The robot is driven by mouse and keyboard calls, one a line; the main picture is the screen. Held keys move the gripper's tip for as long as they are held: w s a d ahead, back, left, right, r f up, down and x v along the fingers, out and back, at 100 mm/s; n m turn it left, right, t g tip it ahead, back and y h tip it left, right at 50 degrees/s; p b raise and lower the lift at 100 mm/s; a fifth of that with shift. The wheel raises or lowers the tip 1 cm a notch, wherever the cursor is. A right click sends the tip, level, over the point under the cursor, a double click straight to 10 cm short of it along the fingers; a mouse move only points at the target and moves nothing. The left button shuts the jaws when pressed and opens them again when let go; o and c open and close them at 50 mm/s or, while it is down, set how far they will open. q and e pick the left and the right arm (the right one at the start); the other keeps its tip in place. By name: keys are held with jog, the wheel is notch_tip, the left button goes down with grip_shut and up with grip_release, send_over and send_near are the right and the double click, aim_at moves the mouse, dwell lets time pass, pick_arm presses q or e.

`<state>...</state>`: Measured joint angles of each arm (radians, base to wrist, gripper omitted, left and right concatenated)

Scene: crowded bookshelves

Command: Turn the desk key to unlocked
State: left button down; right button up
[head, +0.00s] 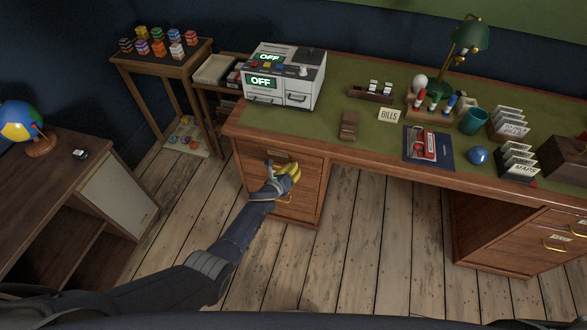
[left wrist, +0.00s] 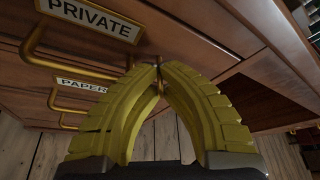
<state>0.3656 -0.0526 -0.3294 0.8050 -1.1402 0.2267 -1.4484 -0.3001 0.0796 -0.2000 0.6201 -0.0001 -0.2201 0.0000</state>
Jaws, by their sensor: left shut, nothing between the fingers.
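The wooden desk's left drawers (head: 252,158) have brass handles. In the left wrist view the upper drawer carries a PRIVATE label (left wrist: 95,18) and the lower one a PAPER label (left wrist: 82,84). My left gripper (head: 293,170) is in front of the upper drawer's right part. Its yellow fingers (left wrist: 158,68) are shut, tips meeting close to the drawer front, right of the PRIVATE label. A small brass piece (left wrist: 160,86) shows at the fingertips; I cannot tell whether it is the key or which way it is turned. My right gripper is not in view.
The green desktop holds an OFF-display machine (head: 285,78), a BILLS card (head: 389,115), a blue folder (head: 428,148) and a green lamp (head: 468,40). A low cabinet with a globe (head: 18,122) stands left. The wooden floor before the desk is clear.

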pick_arm(q)
jog(key=c, duration=2.1)
grip_release()
jog(key=shift+r, duration=0.1)
jog(key=shift+c, duration=0.2)
jog(key=shift+o, duration=1.2)
jog(key=v, duration=1.2)
jog(key=shift+d, duration=0.1)
